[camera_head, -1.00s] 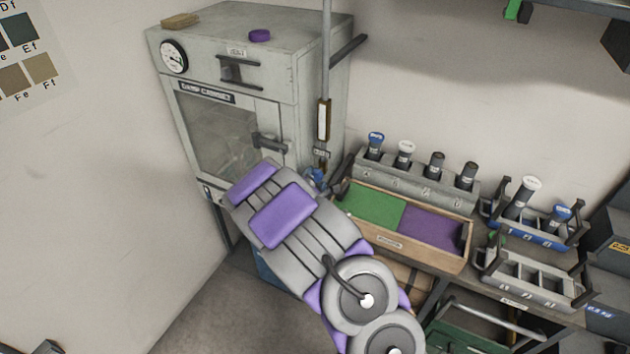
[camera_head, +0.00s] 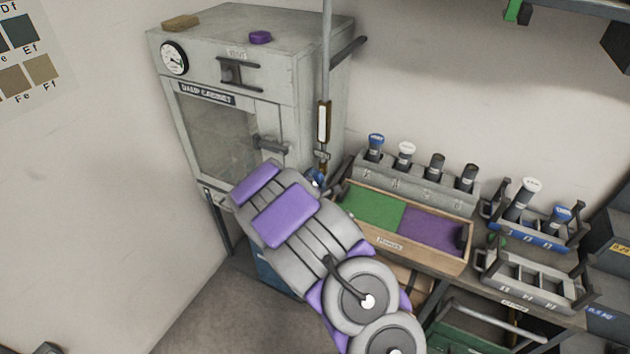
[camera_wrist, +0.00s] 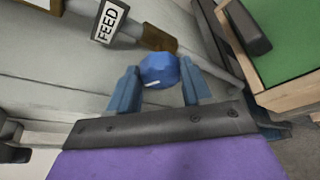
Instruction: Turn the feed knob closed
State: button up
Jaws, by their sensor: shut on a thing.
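The blue feed knob (camera_wrist: 160,69) sits at the end of a brown fitting below the white FEED label (camera_wrist: 110,23) in the wrist view. A small white mark shows on the knob's near face. My gripper (camera_wrist: 160,75) has a blue finger on each side of the knob and is shut on it. In the head view my purple and grey arm reaches up to the foot of the vertical feed pipe (camera_head: 324,75), beside the cabinet. There, a small blue patch shows at the arm's end, and the arm hides most of the grip.
The grey damp cabinet (camera_head: 275,75) stands left of the pipe. A wooden tray (camera_head: 389,243) with green and purple sections lies close on the right. A rack (camera_head: 400,183) of several capped tubes stands behind it. Bare floor shows at lower left.

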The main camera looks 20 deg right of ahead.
jog(key=shift+s+f, duration=0.1)
jog(key=m+t, duration=0.1)
jog(key=m, duration=0.2)
jog(key=m+t, duration=0.1)
jog(key=shift+s+d+f+m+t, duration=0.15)
jog(key=shift+f+m+t, duration=0.15)
jog(key=shift+f+m, duration=0.1)
jog(key=m, duration=0.1)
jog(key=m+t, duration=0.1)
jog(key=m, duration=0.2)
jog(key=shift+f+t+h+p, duration=0.25)
jog(key=shift+t+h+p, duration=0.05)
jog(key=shift+p, duration=0.1)
jog(key=shift+m, duration=0.6)
jog(key=shift+f, duration=0.2)
jog(key=o, duration=0.7)
jog(key=shift+h, duration=0.3)
jog(key=shift+o, duration=0.3)
jog(key=shift+r, duration=0.1)
jog(key=shift+r, duration=0.1)
